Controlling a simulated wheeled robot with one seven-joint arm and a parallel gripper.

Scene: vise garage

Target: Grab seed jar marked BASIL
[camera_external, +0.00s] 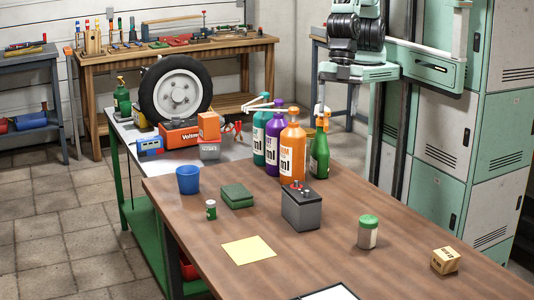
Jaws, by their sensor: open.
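A pale jar with a green lid (368,232) stands upright on the right part of the brown wooden table. The writing on both is too small to read, so I cannot tell which is marked BASIL. Part of my arm shows at the top right, behind the table, and runs out of the top of the picture.
On the table (345,253) are a grey battery (302,207), a green block (237,196), a blue cup (188,180), a yellow sheet (249,250) and a small wooden box (445,260). Tall bottles (292,150) stand at its back edge. The table is bare around the pale jar.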

